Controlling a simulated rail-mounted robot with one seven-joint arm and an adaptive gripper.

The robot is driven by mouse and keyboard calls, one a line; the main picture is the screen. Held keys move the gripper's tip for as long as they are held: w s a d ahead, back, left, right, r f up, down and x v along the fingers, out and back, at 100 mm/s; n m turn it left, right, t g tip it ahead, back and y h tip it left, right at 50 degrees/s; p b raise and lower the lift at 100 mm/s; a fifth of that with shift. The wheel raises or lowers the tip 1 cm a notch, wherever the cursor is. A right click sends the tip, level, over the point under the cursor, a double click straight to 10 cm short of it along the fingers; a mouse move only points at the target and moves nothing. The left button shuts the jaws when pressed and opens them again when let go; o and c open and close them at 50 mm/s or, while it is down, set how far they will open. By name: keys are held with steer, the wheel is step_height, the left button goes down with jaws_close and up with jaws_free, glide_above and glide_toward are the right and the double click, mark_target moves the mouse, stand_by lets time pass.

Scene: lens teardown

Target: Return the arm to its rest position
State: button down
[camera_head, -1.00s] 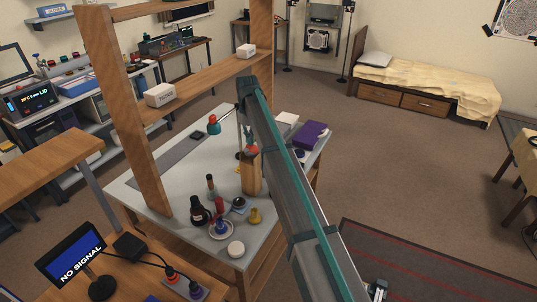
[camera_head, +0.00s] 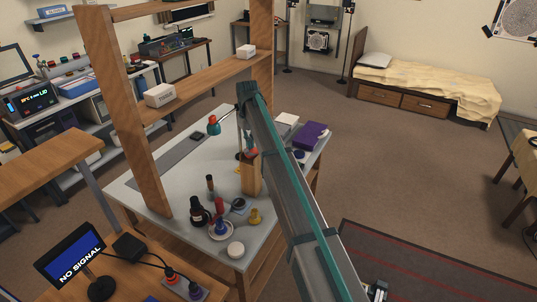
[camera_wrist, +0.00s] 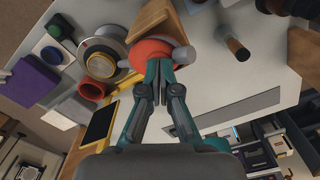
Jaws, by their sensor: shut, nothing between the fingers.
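My gripper (camera_wrist: 160,68) has teal fingers that are together with nothing between them. In the wrist view its tips overlap a rounded orange-red thing (camera_wrist: 147,49); I cannot tell whether they touch it. The wooden block (camera_wrist: 168,17) is just beyond, and it also stands on the worktable in the head view (camera_head: 251,177). In the head view my arm reaches over the table from the lower right, and the fingers cannot be made out clearly there.
The worktable (camera_head: 137,185) carries a dark bottle (camera_head: 198,213), a yellow piece (camera_head: 255,216), a white round piece (camera_head: 235,249) and a purple box (camera_head: 311,135). A wooden shelf frame (camera_head: 143,155) stands over its left side. Open floor (camera_head: 390,160) lies to the right.

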steer(key=shift+r+p, duration=0.6)
steer(key=shift+r, duration=0.8)
step_height(320, 180, up, 5)
steer(key=shift+p, duration=1.1)
